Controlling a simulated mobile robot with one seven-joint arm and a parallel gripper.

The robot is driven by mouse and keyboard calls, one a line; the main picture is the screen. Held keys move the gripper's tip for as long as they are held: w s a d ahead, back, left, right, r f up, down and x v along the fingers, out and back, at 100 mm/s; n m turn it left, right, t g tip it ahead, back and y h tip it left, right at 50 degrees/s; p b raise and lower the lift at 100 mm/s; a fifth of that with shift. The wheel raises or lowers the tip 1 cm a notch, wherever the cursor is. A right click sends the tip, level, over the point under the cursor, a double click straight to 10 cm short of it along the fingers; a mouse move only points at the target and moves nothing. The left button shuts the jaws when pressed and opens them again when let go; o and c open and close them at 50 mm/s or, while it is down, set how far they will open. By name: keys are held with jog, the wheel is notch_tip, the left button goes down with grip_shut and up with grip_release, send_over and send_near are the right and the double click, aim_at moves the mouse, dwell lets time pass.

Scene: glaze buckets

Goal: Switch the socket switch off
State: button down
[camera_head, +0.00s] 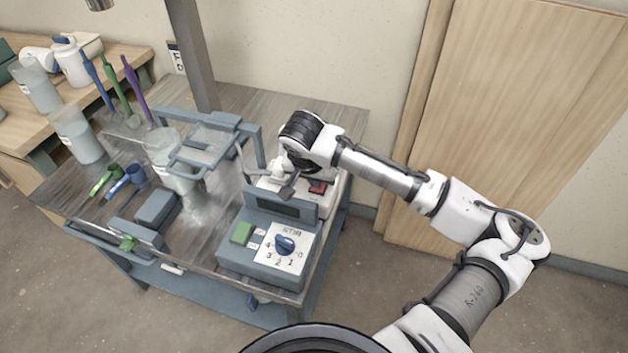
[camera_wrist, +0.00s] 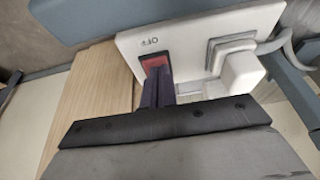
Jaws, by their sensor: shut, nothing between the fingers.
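The white socket box (camera_head: 327,203) stands on the cart behind the blue-grey control box. Its red switch (camera_head: 318,188) shows just right of my gripper (camera_head: 287,192). In the wrist view the socket's white plate (camera_wrist: 190,45) carries the red switch (camera_wrist: 155,61) with "OFF" lettering beside it, and a white plug (camera_wrist: 240,70) with a grey cable at right. My gripper (camera_wrist: 158,74) is shut and empty. Its dark fingertips overlap the near part of the switch in that view; whether they touch it I cannot tell. The switch's covered part is hidden.
The control box (camera_head: 262,262) with a dial (camera_head: 285,244) and green button stands at the cart's front right. A blue-grey frame (camera_head: 215,140), a beaker (camera_head: 168,160) and small tools fill the cart's left. A post (camera_head: 190,55) rises at the back. The cart's back right top is bare.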

jog(key=shift+w+d+f, duration=0.1)
jog(key=shift+w, duration=0.05)
jog(key=shift+w+r, duration=0.2)
jog(key=shift+w+d+r, duration=0.1)
jog(key=shift+w+d, duration=0.1)
jog(key=shift+w, duration=0.3)
jog(key=shift+p, duration=0.3)
